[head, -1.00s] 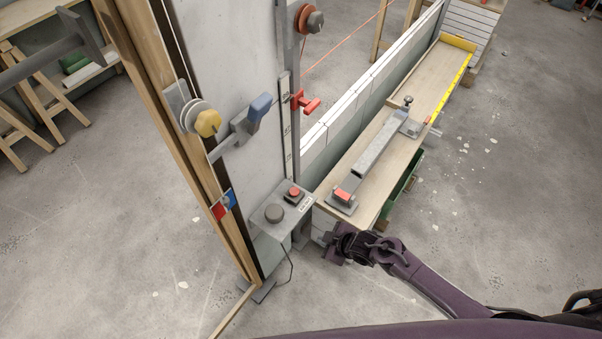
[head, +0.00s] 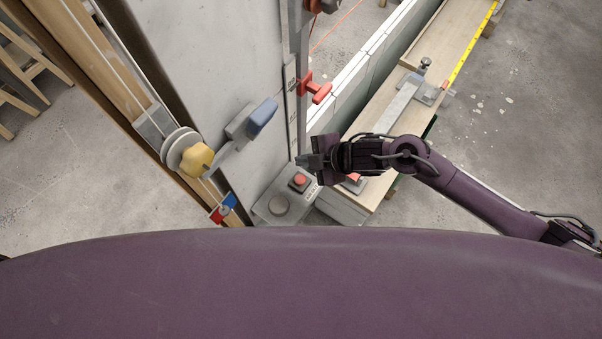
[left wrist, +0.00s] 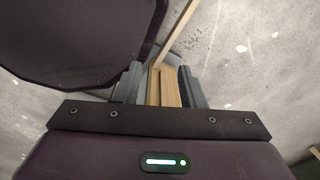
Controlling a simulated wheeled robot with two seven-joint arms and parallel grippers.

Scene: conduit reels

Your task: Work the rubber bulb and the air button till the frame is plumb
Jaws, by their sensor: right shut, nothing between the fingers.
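The grey control box (head: 312,206) stands at the foot of the panel. On it are a round dark grey knob, seemingly the rubber bulb (head: 279,205), and a red button, seemingly the air button (head: 299,180). The timber frame (head: 110,70) leans in the picture beside the pale panel (head: 215,60); whether it is plumb I cannot tell. My right gripper (head: 310,161) is shut and empty, just above and beyond the red button, apparently not touching it. My left gripper (left wrist: 160,88) shows only in the left wrist view; its fingers are apart, with wood (left wrist: 167,86) visible between them.
A yellow knob (head: 197,159), a blue-handled lever (head: 262,117) and a red handle (head: 320,92) stick out from the frame and panel. A red and blue plate (head: 222,208) sits low on the post. A plank bench (head: 385,110) stands right. My purple body hides the near floor.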

